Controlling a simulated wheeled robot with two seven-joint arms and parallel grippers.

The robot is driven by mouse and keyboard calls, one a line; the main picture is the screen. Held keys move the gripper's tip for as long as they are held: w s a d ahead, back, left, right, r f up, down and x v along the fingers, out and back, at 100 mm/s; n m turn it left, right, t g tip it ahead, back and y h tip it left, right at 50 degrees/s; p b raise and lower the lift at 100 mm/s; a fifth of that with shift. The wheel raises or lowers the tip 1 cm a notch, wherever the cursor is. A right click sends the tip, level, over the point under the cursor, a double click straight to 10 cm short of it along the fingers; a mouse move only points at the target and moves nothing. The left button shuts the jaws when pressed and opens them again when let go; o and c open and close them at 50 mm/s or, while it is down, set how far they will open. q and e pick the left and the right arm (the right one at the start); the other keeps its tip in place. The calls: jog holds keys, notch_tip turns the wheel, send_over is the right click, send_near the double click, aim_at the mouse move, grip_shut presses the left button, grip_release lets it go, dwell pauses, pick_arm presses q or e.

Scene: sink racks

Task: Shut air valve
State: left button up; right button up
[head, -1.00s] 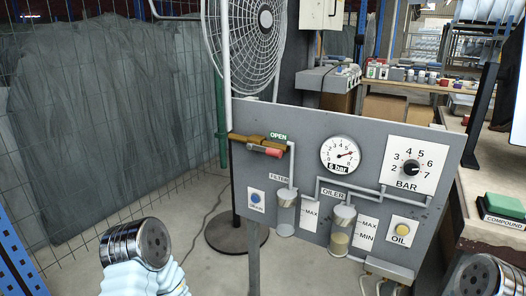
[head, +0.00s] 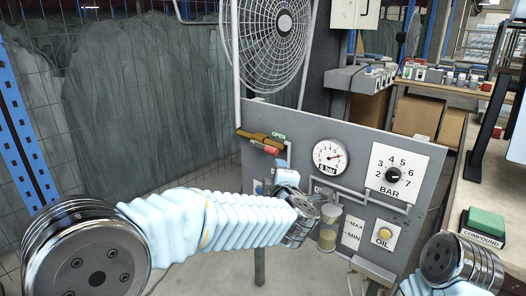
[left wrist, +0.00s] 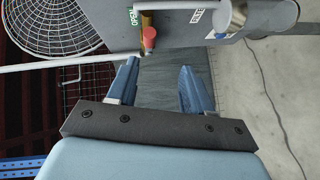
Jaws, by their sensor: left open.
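The air valve (head: 258,138) is a brass body on the panel's upper left, beside a green OPEN label (head: 279,137). Its red-tipped handle (head: 271,150) lies along the brass body. In the left wrist view the red handle end (left wrist: 149,38) and brass part (left wrist: 147,20) show at the top, just beyond the fingertips. My left gripper (left wrist: 158,66) is open and empty, its blue fingers spread and apart from the handle. In the head view my left arm reaches across to the panel, and its fingertips are hard to make out. My right gripper is not in view.
The grey panel (head: 250,112) carries a pressure gauge (head: 331,156), a BAR knob (head: 393,175), pipes and filter bowls. A fan (head: 270,40) stands behind it. A bench with a green COMPOUND block (head: 486,223) is at right. Wire fencing is at left.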

aim_at(272, 152)
pick_arm(q)
jog(key=shift+n, duration=0.5)
jog(key=x, duration=0.4)
jog(key=r+p+x, duration=0.1)
jog(key=x, duration=0.3)
jog(key=r+p+x, duration=0.1)
jog(key=x, duration=0.3)
jog(key=shift+w+a, duration=0.15)
jog(key=shift+w, duration=0.4)
grip_shut()
